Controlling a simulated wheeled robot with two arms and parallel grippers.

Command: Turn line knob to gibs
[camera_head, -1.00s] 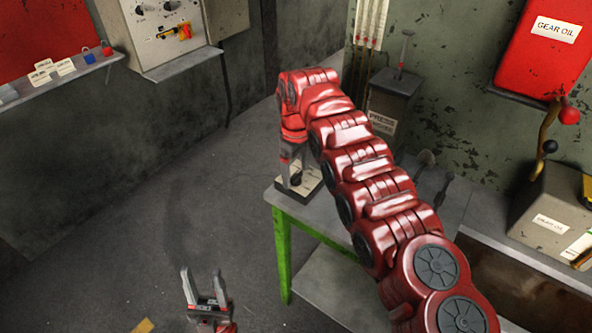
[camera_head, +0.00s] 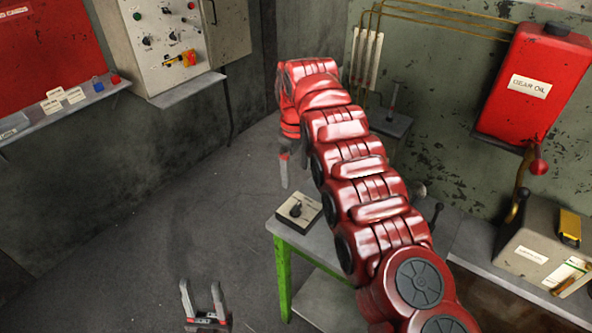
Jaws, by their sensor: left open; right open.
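A small pale box with a black knob (camera_head: 296,209) sits on the left corner of the green-legged table (camera_head: 320,240). The knob is too small to read its pointer or labels. My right gripper (camera_head: 292,170) hangs above and slightly left of this box, clear of the knob. One grey finger shows plainly; the other is mostly hidden by the red arm. It is open and holds nothing that I can see. My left gripper (camera_head: 200,286) is open and empty, low in the picture over the floor, left of the table.
A wall control panel (camera_head: 160,40) with small knobs and a yellow-red switch is at the upper left. A shelf (camera_head: 60,107) with labels runs along the left wall. A red gear oil tank (camera_head: 535,85) and a grey box (camera_head: 545,235) stand right. Floor between is clear.

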